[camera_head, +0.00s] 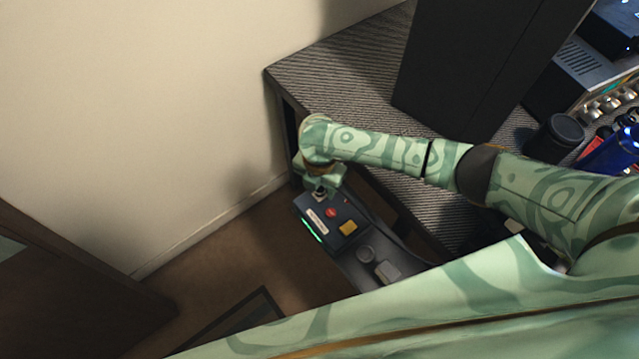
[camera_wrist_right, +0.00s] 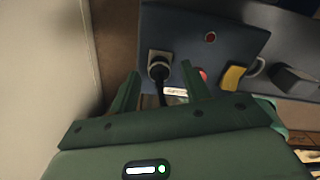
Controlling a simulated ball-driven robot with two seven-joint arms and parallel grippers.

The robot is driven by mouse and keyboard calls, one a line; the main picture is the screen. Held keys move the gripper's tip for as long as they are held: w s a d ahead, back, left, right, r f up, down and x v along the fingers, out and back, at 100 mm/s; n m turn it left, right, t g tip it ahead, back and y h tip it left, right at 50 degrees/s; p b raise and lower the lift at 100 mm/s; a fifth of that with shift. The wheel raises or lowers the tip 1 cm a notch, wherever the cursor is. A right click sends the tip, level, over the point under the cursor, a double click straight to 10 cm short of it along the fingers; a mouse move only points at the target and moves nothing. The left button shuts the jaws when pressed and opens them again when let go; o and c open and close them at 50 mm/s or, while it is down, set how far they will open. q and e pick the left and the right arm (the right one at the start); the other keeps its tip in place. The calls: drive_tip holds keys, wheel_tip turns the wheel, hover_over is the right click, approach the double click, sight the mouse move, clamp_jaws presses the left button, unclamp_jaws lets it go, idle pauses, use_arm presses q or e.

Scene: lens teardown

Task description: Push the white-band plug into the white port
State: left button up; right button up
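A dark panel box (camera_head: 327,238) sits low beside the table. In the right wrist view, the box (camera_wrist_right: 185,25) carries a pale square port (camera_wrist_right: 152,56) with a black plug (camera_wrist_right: 158,71) at it. A black cord runs from the plug back between my fingers. No white band is clear on the plug, and I cannot tell how deep it sits. My right gripper (camera_wrist_right: 160,68) is open, with one finger on each side of the plug and a gap to both. In the head view my right gripper (camera_head: 322,190) is over the box's far end. My left gripper is not in view.
A grey ribbed table (camera_head: 340,80) holds a tall black case (camera_head: 470,60). A wall (camera_head: 130,100) stands left, with open brown floor (camera_head: 215,265) below.

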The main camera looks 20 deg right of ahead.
drive_tip(key=shift+r, duration=0.15)
use_arm(q)
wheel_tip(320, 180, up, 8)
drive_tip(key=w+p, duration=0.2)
drive_tip(key=p, duration=0.6)
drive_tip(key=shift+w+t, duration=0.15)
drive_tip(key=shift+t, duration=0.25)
use_arm(e)
wheel_tip(320, 180, up, 16)
